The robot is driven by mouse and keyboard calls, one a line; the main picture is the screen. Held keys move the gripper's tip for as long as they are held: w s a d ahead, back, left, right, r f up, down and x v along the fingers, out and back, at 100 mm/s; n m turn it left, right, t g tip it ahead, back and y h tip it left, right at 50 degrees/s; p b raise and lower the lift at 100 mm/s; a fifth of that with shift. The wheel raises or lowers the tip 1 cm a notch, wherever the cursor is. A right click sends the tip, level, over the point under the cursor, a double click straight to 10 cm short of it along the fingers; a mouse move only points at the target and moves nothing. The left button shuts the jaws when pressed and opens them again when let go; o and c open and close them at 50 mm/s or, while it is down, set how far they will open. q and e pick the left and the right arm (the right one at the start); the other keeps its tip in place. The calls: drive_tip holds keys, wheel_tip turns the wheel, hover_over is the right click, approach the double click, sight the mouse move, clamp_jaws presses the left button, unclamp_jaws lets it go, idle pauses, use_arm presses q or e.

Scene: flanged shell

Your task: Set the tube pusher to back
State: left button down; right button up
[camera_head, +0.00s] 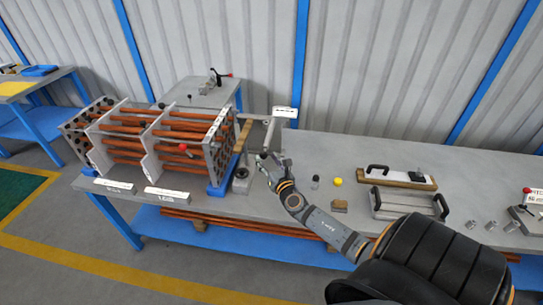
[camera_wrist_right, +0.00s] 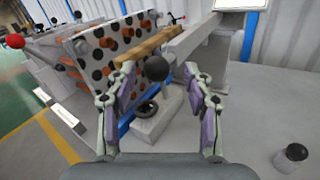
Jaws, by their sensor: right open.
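The flanged shell (camera_head: 165,138), a bundle of copper-coloured tubes between grey plates, stands on the bench. At its right end is a grey fixture (camera_head: 240,181) that looks like the tube pusher, though I cannot be sure; a black ball knob shows in the right wrist view (camera_wrist_right: 156,68). My right gripper (camera_head: 268,160) is open beside this fixture. In the right wrist view its two fingers (camera_wrist_right: 158,78) stand on either side of the knob, with gaps to both. The pusher's label is too small to read. My left gripper is not in view.
A wooden bar (camera_head: 243,135) lies near the shell's right plate. A white sign (camera_head: 285,112) stands behind the fixture. To the right are a yellow knob (camera_head: 338,182), a small wooden block (camera_head: 340,206) and a handled plate (camera_head: 409,204). The bench's back right is clear.

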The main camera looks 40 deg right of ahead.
drive_tip(key=v, duration=1.1)
drive_tip(key=shift+s, duration=0.4)
drive_tip(key=shift+r, duration=0.1)
